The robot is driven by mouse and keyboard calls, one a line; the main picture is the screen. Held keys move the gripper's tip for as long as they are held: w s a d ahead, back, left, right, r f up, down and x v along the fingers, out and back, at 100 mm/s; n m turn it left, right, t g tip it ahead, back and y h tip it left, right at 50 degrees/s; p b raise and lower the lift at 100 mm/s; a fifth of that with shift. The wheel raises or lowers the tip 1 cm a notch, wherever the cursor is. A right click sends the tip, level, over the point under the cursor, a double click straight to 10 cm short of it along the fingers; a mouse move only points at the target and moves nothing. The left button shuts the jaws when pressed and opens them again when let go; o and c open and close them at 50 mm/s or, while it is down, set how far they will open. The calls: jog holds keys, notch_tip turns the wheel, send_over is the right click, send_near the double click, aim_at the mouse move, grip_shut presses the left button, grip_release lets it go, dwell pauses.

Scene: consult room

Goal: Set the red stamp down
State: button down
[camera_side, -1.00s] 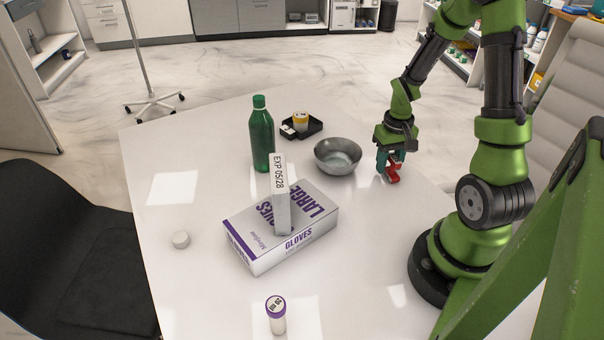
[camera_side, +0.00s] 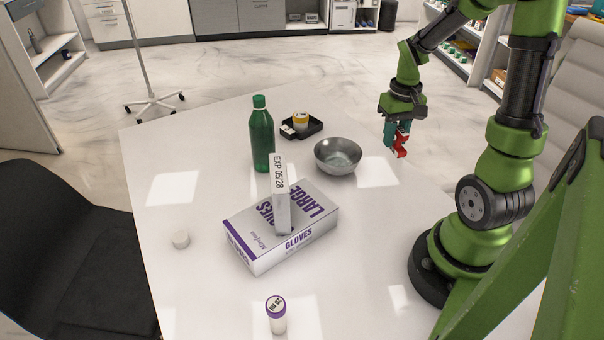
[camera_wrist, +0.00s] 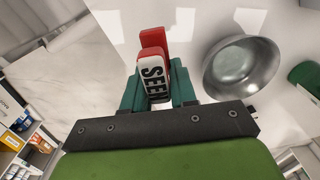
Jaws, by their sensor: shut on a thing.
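The red stamp (camera_side: 402,149) is held in my gripper (camera_side: 396,138), above the table's far right part in the side view. In the wrist view the stamp (camera_wrist: 154,40) shows red, with a white face (camera_wrist: 153,77) lettered "SEEN". It sits between the two teal fingers of my gripper (camera_wrist: 157,84), which are shut on it. The stamp appears to be clear of the tabletop. Its lower end is small in the side view.
A metal bowl (camera_side: 338,155) stands left of the stamp. A glove box (camera_side: 262,251) bears an upright white carton (camera_side: 281,200). The white table (camera_side: 365,255) has free room front right.

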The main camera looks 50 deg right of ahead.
jog(key=shift+w+r, duration=0.2)
jog(key=shift+r, duration=0.1)
jog(key=shift+m, duration=0.9)
jog(key=w+f, duration=0.3)
jog(key=shift+f, duration=0.3)
send_over(353, 135)
jog(key=shift+s+a+f, duration=0.1)
jog(key=shift+s+f, duration=0.05)
jog(key=shift+f, duration=2.35)
jog(key=c, duration=0.9)
grip_release()
jog(key=shift+f, duration=0.15)
